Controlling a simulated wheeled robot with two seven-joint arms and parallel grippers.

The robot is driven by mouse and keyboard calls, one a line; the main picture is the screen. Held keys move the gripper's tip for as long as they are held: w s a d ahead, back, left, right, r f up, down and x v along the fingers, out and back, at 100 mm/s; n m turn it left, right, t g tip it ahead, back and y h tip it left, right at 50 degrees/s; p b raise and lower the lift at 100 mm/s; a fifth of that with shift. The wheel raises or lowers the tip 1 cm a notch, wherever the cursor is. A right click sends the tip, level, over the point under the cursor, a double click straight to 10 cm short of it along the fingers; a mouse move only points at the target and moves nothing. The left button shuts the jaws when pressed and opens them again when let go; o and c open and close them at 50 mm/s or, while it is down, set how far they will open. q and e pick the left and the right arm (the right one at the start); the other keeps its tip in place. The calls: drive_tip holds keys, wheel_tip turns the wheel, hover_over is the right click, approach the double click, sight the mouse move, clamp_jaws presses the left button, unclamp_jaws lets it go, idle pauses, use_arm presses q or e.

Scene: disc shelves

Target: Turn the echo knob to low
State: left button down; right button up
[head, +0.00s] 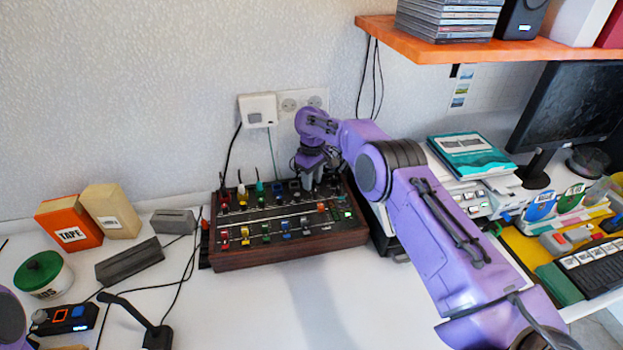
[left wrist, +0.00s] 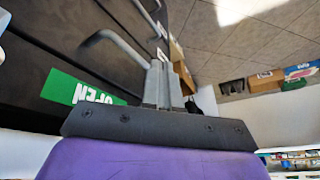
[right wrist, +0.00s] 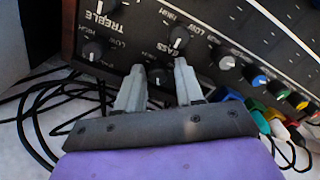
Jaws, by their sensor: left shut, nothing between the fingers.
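The mixer (head: 290,255) is a wood-sided box with coloured faders and dark knobs, on the white desk. My right gripper (head: 311,180) points down over its back right part. In the right wrist view, the right gripper (right wrist: 160,66) has its fingers apart, with a dark knob (right wrist: 160,77) showing between them. I cannot tell whether they touch it. Labels TREBLE and BASS are legible near other knobs; no ECHO label is legible, so I cannot identify the echo knob. My left gripper (left wrist: 160,72) is shut and empty, away from the mixer, before a dark cabinet.
An orange tape box (head: 68,222), a green-lidded tub (head: 42,275) and a desk microphone (head: 150,325) stand left of the mixer. Cables run behind and beside it. An orange shelf (head: 480,48) hangs above right. The desk in front of the mixer is clear.

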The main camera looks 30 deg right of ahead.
drive_tip(key=shift+d+r, duration=0.15)
drive_tip(key=shift+d, duration=0.05)
